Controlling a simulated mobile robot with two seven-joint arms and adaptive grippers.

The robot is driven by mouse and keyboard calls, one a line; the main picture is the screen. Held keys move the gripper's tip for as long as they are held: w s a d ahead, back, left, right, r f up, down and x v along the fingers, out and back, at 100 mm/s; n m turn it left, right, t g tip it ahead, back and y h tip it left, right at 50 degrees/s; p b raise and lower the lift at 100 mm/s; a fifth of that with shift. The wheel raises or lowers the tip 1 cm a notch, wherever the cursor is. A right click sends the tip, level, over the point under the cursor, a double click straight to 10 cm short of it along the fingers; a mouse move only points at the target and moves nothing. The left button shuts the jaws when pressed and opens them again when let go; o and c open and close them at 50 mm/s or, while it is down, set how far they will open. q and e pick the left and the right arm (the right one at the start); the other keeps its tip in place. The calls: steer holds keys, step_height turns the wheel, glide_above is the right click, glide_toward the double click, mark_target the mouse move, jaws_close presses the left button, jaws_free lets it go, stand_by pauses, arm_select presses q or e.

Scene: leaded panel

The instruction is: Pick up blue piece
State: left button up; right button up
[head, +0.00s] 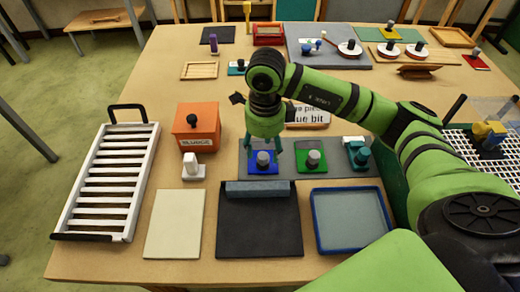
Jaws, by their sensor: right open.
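The blue piece (257,169) is a flat blue square with a grey knob on top. It lies on a grey mat (335,168) near the middle of the table. My right gripper (263,149) points down over it, its two fingers apart on either side of the knob. I cannot tell whether the fingers touch the knob or the piece. A green piece (303,168) with a grey knob lies just to the right, and a teal piece (358,155) is farther right. My left gripper is not in view.
An orange box (197,140) and a white knobbed block (194,172) stand to the left. A white slatted rack (104,180) is at the far left. A black tray (258,230), a cream sheet (174,224) and a blue-rimmed tray (350,220) lie in front. A label sign (312,118) stands behind.

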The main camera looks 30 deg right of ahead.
mark_target(262, 155)
step_height(262, 155, down, 4)
steer(key=shift+w+a+r+p, duration=0.1)
steer(key=shift+r+p, duration=0.05)
steer(key=shift+p, duration=0.8)
steer(key=shift+w+f, duration=0.15)
steer(key=shift+f, duration=0.45)
steer(key=c, duration=1.2)
jaws_close()
steer(key=shift+w+r+b, duration=0.1)
steer(key=shift+r+b, duration=0.3)
steer(key=shift+r, duration=0.25)
step_height(262, 155, up, 3)
steer(key=shift+f+b, duration=0.1)
steer(key=shift+b, duration=0.7)
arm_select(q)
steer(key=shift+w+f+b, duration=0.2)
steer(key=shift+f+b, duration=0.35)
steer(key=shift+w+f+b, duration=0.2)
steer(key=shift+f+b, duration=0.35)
arm_select(e)
steer(key=s+a+r, duration=0.2)
steer(key=s+r, duration=0.5)
steer(key=s, duration=0.4)
steer(key=shift+s+a, duration=0.2)
steer(key=shift+s, duration=0.1)
